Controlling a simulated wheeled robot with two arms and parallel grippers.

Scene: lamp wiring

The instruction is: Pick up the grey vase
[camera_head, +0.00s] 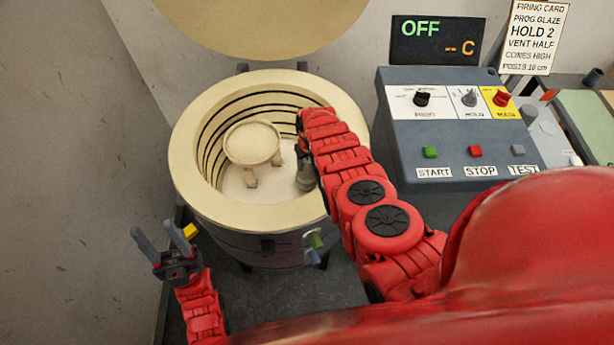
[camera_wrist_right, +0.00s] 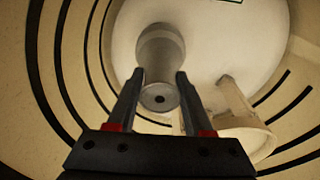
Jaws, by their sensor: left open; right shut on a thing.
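The grey vase (camera_head: 306,182) is inside the round kiln (camera_head: 185,135), at the right of its chamber and partly hidden by my right arm. In the right wrist view the vase (camera_wrist_right: 160,55) shows its round end with a small dark hole between my fingertips. My right gripper (camera_wrist_right: 160,85) reaches down into the kiln and is shut on the vase. In the head view its fingers are mostly hidden behind the arm. My left gripper (camera_head: 162,235) is open and empty, outside the kiln at the lower left.
A cream round stand on legs (camera_head: 252,143) is left of the vase in the kiln; it also shows in the right wrist view (camera_wrist_right: 240,135). The kiln lid (camera_head: 260,25) is raised. A control box (camera_head: 455,120) stands at the right, below a display reading OFF (camera_head: 435,40).

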